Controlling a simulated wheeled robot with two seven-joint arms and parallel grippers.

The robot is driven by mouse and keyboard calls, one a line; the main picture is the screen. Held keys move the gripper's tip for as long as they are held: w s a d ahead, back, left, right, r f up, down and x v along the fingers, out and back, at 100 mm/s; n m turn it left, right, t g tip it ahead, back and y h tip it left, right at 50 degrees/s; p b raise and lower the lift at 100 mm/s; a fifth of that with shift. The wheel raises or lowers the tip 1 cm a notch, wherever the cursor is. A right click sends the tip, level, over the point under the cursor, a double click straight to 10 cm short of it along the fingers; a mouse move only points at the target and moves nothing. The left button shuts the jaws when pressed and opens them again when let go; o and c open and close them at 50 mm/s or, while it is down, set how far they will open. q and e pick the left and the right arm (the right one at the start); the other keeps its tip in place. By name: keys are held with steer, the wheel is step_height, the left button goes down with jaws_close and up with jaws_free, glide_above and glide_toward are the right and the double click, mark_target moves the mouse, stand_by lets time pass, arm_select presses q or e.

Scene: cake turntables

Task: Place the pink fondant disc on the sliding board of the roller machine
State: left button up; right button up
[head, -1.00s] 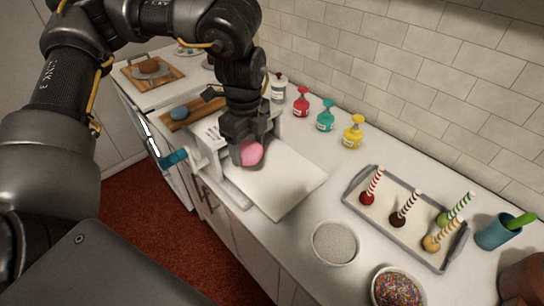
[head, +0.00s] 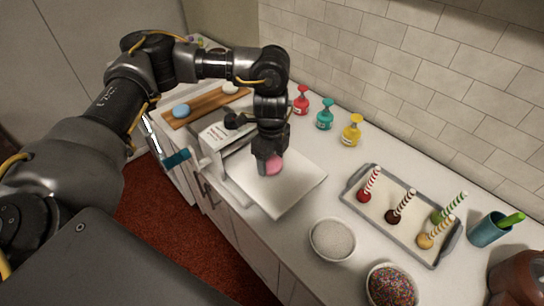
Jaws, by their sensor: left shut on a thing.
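The pink fondant disc (head: 273,166) is in my left gripper (head: 270,160), which is shut on it and partly hides it. The gripper points down over the white sliding board (head: 285,195) of the roller machine (head: 218,136), toward the board's back part near the roller housing. I cannot tell whether the disc touches the board. The machine has a teal crank handle (head: 177,158) on its left side. My right gripper is not in view.
A wooden board (head: 205,104) with a blue disc (head: 181,111) and a white disc lies behind the machine. Red, teal and yellow bottles (head: 351,131) stand along the wall. A grey tray (head: 393,232) with striped-handled items, a white bowl (head: 332,238) and a sprinkles bowl (head: 391,286) are at right.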

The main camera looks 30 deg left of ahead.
mark_target(272, 165)
arm_select(q)
steer(key=shift+s+d+f, duration=0.1)
steer(key=o, duration=1)
steer(key=shift+o, duration=0.2)
step_height(272, 165, up, 12)
steer(key=b, duration=0.2)
